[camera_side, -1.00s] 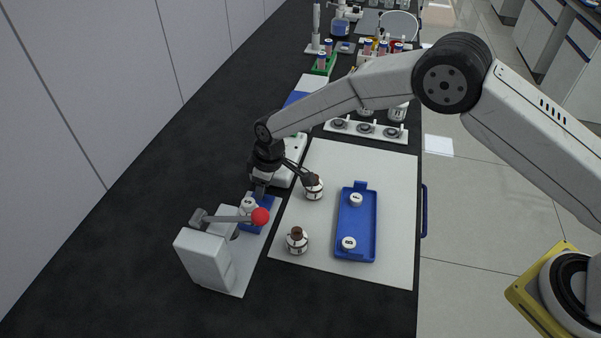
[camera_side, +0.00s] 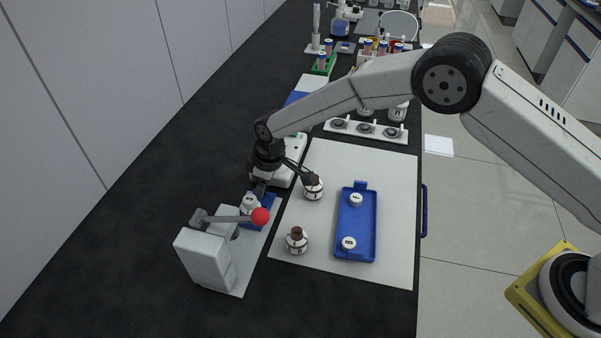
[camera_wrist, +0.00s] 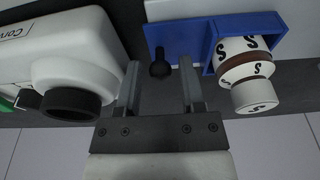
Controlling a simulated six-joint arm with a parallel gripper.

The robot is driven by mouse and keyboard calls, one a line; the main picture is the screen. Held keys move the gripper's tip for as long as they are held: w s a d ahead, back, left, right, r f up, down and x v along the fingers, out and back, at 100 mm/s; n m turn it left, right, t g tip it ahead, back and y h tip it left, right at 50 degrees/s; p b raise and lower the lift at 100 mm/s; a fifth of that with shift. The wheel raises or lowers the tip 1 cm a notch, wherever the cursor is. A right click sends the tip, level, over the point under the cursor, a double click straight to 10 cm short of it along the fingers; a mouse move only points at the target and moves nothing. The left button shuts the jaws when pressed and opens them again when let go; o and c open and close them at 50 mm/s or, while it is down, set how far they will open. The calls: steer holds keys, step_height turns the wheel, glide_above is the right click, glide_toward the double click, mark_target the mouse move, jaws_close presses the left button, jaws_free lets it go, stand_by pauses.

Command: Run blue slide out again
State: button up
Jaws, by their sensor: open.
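The blue slide (camera_side: 266,204) lies at the foot of the white lever device (camera_side: 205,258). In the wrist view the blue slide (camera_wrist: 178,33) has a square holder at its right end. A white S-marked bottle (camera_wrist: 243,52) with a brown band sits in that holder; its white top also shows in the side view (camera_side: 249,203). A black round knob (camera_wrist: 160,67) stands at the slide's near edge. My gripper (camera_wrist: 159,70) is open, with the knob between or just beyond its fingertips; I see no contact. In the side view my gripper (camera_side: 261,187) is beside the slide's far end.
The lever's red ball (camera_side: 260,216) juts out close to the slide. A white instrument with a black-rimmed nozzle (camera_wrist: 72,101) is left of my fingers.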

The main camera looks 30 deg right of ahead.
steer(key=shift+a+r, duration=0.1)
steer(key=shift+r, duration=0.05)
steer(key=shift+r, duration=3.6)
steer(key=shift+s+d+r, duration=0.15)
steer(key=shift+d+r, duration=0.05)
steer(key=shift+d, duration=0.25)
steer(key=s+d+r+m+t+h, duration=0.1)
steer(key=s+d+r+m, duration=0.2)
steer(key=s+d, duration=0.65)
steer(key=s+d+r+m, duration=0.35)
steer(key=s+d, duration=0.35)
steer(key=d, duration=0.5)
steer(key=s+d+f+m, duration=0.1)
steer(key=s+d, duration=0.3)
steer(key=s, duration=0.5)
steer(key=shift+s+d+m+h, duration=0.2)
steer(key=shift+d+m+h, duration=0.15)
steer(key=shift+m, duration=0.4)
